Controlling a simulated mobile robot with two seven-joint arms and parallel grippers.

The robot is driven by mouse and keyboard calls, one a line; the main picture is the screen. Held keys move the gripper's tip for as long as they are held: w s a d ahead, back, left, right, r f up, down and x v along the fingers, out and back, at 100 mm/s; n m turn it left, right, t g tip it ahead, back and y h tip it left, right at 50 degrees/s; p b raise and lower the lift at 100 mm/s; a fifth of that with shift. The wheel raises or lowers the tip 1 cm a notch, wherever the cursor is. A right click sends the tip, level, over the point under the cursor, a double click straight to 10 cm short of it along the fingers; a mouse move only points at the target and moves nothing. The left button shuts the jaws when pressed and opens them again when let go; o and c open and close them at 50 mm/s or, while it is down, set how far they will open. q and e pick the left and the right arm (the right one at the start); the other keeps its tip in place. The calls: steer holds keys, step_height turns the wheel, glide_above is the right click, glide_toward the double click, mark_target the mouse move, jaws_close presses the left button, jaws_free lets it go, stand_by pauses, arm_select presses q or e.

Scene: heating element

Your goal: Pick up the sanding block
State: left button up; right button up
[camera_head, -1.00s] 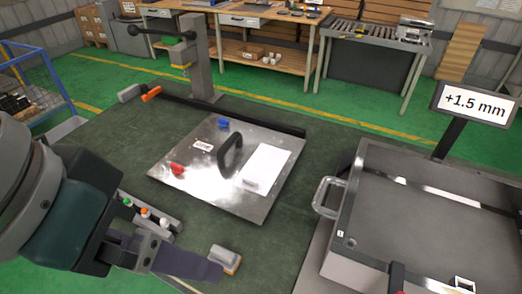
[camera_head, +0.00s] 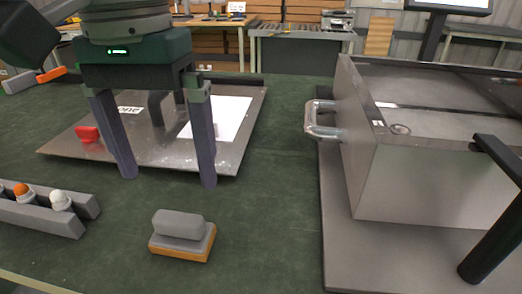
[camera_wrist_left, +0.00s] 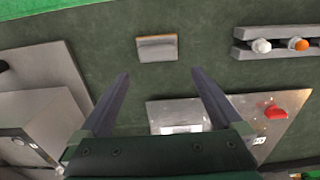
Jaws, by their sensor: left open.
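The sanding block (camera_head: 181,235) lies flat on the green bench top, a grey upper part on an orange-brown base. It also shows in the left wrist view (camera_wrist_left: 157,48), beyond the fingertips and roughly centred between them. My left gripper (camera_head: 168,180) points down with its two dark fingers spread and nothing between them. Its fingertips (camera_wrist_left: 160,74) are apart from the block, which is nearer the front of the bench in the head view. My right gripper is not in view.
A rail with white and orange knobs (camera_head: 60,201) lies left of the block. A metal plate (camera_head: 230,160) with a red clip (camera_head: 87,134) lies behind. A large metal box (camera_head: 420,175) with a side handle (camera_head: 318,121) stands right. The bench between block and box is clear.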

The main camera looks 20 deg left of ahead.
mark_target(179, 212)
arm_select(q)
step_height(179, 212, down, 4)
steer(key=shift+d+r+b, duration=0.1)
steer(key=shift+r+b, duration=0.1)
steer(key=shift+b, duration=0.15)
step_height(179, 212, down, 5)
steer(key=shift+s+d+f+b, duration=0.1)
steer(key=shift+s+f+b, duration=0.05)
steer(key=shift+b, duration=0.6)
steer(key=c, duration=1.2)
step_height(179, 212, up, 20)
steer(key=p, duration=0.6)
